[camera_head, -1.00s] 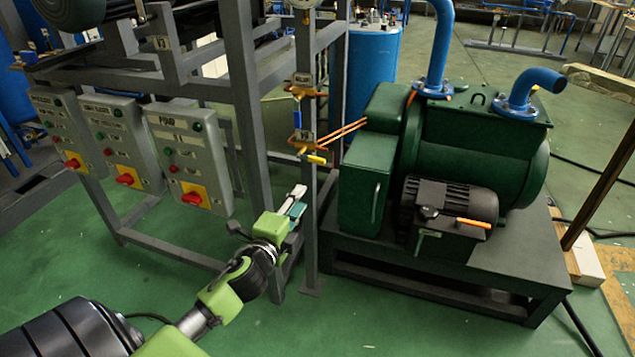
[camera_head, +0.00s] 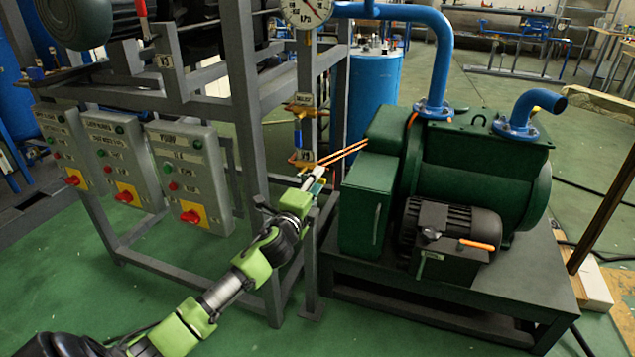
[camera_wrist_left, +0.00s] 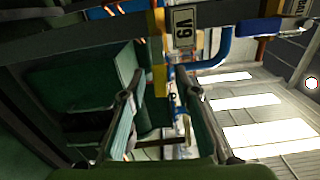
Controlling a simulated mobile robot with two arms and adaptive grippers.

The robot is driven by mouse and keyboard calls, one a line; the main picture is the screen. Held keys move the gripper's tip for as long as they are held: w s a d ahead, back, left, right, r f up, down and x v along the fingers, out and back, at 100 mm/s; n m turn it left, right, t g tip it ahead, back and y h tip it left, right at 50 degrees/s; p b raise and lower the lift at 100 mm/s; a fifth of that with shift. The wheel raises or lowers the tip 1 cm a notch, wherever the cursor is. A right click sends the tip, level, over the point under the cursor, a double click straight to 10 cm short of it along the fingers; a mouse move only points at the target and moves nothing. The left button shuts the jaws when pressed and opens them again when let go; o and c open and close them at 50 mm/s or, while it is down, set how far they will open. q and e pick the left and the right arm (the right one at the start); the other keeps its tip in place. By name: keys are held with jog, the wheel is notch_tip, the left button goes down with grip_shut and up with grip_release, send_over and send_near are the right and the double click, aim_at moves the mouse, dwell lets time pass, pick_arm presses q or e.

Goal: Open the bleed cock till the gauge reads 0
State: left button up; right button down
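A cock with a yellow handle (camera_wrist_left: 158,72) sits on the pipework of the grey frame, beside a plate marked V9 (camera_wrist_left: 184,28) in the left wrist view. My left gripper (camera_head: 318,176) is right at this lower cock in the head view and hides most of it. In the left wrist view my left gripper (camera_wrist_left: 160,78) has its fingers apart, with the yellow handle between or just beyond the tips; I cannot tell if they touch it. A blue-handled valve (camera_head: 298,132) is just above. The round white gauge (camera_head: 306,10) is cut by the top edge; its reading is unclear.
The green pump (camera_head: 470,165) on its dark stand is close on the right. Orange thin pipes (camera_head: 345,153) run from the cock area to it. Grey control boxes (camera_head: 188,170) with red switches hang on the left. The green floor in front is clear.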

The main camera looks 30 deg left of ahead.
pick_arm(q)
jog(key=shift+w, duration=0.5)
grip_shut()
